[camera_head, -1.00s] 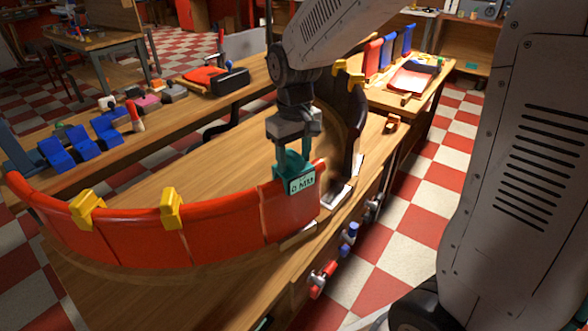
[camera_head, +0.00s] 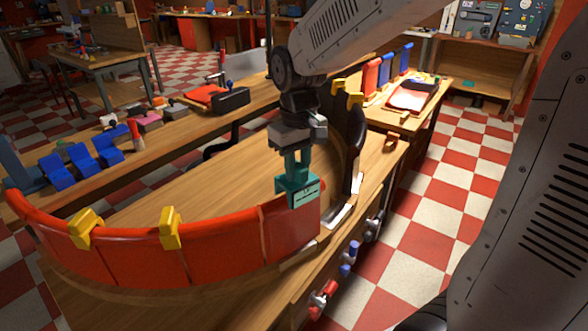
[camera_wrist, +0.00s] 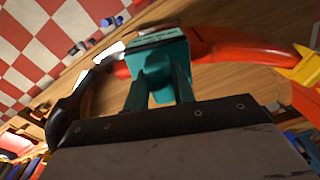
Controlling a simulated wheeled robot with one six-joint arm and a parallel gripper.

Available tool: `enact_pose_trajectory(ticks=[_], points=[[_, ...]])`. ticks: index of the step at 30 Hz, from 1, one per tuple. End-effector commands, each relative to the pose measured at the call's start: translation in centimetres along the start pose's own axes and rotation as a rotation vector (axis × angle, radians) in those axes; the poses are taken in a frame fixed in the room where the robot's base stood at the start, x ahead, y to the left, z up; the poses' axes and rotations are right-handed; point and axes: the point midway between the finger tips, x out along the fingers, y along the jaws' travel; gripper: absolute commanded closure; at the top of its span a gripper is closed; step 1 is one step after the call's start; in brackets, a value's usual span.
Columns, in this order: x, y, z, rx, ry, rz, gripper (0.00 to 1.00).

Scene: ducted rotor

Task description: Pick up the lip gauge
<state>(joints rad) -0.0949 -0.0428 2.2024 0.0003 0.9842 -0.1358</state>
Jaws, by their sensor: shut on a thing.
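The lip gauge is a teal block (camera_head: 297,188) with a pale label on its front, at the right end of the red curved lip (camera_head: 215,240) in the head view. My gripper (camera_head: 297,165) points down from above and is shut on the gauge's upper part. In the wrist view the teal gauge (camera_wrist: 160,68) sits between my two dark fingers. Its lower part is in front of or against the red lip's end; I cannot tell whether they touch.
Two yellow clamps (camera_head: 171,229) (camera_head: 86,229) grip the red lip. A dark curved segment (camera_head: 352,135) stands to the right, with a yellow clamp (camera_head: 347,93) at its top. Red and blue handled clamps (camera_head: 323,296) hang along the bench's right edge. The bench top (camera_head: 190,195) inside the ring is clear.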

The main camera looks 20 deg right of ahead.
Motion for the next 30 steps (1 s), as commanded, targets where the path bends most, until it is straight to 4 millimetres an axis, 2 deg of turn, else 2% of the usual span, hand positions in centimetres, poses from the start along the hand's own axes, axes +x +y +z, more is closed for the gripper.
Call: enact_pose_trajectory(ticks=[9, 15, 21, 30], points=[[-0.9, -1.7, 7.8, -0.001, 0.007, 0.001, 1.00], [-1.1, -2.5, 11.5, -0.001, 0.005, 0.001, 1.00], [-1.4, -2.9, 13.2, 0.000, 0.004, 0.000, 1.00], [-3.0, -3.0, 13.6, 0.000, 0.004, 0.000, 1.00]])
